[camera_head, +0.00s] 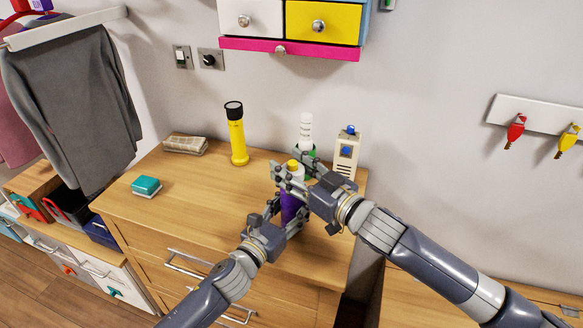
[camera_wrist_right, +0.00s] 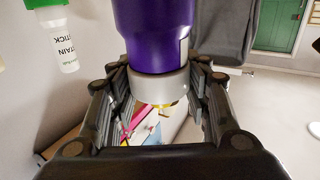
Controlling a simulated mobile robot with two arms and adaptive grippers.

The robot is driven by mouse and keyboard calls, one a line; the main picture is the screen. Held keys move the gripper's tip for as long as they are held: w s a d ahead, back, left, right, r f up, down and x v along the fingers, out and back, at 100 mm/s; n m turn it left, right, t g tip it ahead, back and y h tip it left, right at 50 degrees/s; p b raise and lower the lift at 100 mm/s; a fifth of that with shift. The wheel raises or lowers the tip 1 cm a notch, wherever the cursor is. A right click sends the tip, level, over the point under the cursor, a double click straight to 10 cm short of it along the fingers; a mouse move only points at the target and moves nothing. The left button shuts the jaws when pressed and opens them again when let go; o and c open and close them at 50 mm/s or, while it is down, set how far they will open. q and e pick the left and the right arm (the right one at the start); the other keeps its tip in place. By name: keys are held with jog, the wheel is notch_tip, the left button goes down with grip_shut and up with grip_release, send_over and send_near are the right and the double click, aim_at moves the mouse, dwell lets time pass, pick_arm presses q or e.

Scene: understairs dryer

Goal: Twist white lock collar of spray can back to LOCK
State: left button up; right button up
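The purple spray can (camera_head: 290,208) stands upright near the front right of the wooden dresser top, with a white and yellow top. My left gripper (camera_head: 288,222) is around its purple body, low down, and looks shut on it. My right gripper (camera_head: 293,176) is at the top of the can. The right wrist view shows the can upside down, with the white lock collar (camera_wrist_right: 160,88) between the two fingers of my right gripper (camera_wrist_right: 160,100), which appear to touch it on both sides. A bit of yellow shows past the collar. Lock markings cannot be read.
Close behind the can stand a white and green stain stick (camera_head: 306,132) and a cream box with blue buttons (camera_head: 347,152). A yellow flashlight (camera_head: 237,138), a folded cloth-like bundle (camera_head: 185,145) and a teal sponge (camera_head: 147,186) are farther left. The dresser top (camera_head: 195,195) between is clear.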

jog(key=shift+a, duration=0.15)
jog(key=shift+s+a+m, duration=0.1)
jog(key=shift+m, duration=0.2)
jog(key=shift+r+m+t+h, duration=0.1)
jog(key=shift+m+t+h, duration=0.75)
jog(key=shift+h, duration=0.35)
jog(key=shift+m+t+h, duration=1.05)
jog(key=shift+m+h, duration=0.3)
jog(key=shift+h, duration=0.65)
jog(key=shift+m+h, duration=0.3)
jog(key=shift+h, duration=0.3)
jog(key=shift+d+t+h, duration=0.25)
jog(key=shift+t+h, duration=0.05)
jog(key=o, duration=1.1)
